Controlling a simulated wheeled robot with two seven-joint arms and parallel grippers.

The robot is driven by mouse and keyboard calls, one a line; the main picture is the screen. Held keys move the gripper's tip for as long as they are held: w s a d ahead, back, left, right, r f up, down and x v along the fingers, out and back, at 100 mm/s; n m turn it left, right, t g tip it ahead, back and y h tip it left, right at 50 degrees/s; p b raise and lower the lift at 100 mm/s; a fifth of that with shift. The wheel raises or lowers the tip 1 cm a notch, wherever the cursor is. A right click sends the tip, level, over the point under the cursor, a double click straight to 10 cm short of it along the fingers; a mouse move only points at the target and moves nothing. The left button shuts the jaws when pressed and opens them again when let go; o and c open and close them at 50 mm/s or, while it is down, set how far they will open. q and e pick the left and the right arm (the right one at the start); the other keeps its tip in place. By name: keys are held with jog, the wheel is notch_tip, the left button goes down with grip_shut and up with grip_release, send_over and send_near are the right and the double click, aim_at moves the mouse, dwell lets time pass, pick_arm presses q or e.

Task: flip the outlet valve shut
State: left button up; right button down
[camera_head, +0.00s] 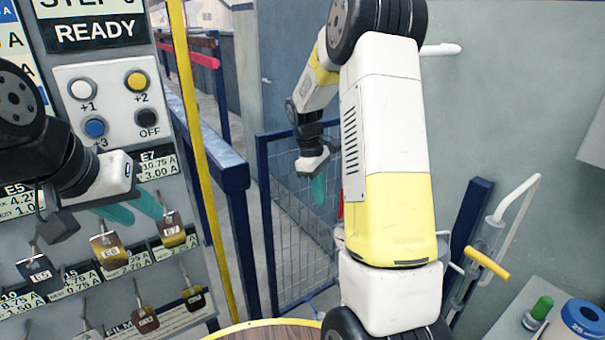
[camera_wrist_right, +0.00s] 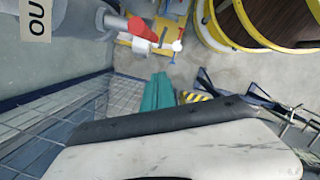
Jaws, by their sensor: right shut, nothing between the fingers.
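The outlet valve's red lever (camera_wrist_right: 142,28) shows in the right wrist view, on a grey pipe (camera_wrist_right: 108,22) beside a label (camera_wrist_right: 36,18) cut off at "OU". In the head view a thin red piece (camera_head: 341,207) shows beside my right arm, which hides most of what is there. My right gripper (camera_head: 318,190) points down with its teal fingers together and empty; in the wrist view its fingertips (camera_wrist_right: 157,92) are below the lever, apart from it in the picture. My left gripper (camera_head: 132,209) has its teal fingers apart and empty, in front of the tag panel.
A mesh fence (camera_head: 290,215) with blue posts stands behind my right gripper. A panel (camera_head: 120,130) with buttons and hanging tags is at left. A yellow-handled lever (camera_head: 487,263) and a green-capped bottle (camera_head: 540,309) are at right. A yellow-rimmed round tub (camera_head: 270,325) is at the bottom.

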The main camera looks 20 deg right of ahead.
aim_at(342, 203)
jog(key=shift+s+d+f, duration=0.2)
jog(key=shift+s+d, duration=1.2)
jog(key=shift+d, duration=0.05)
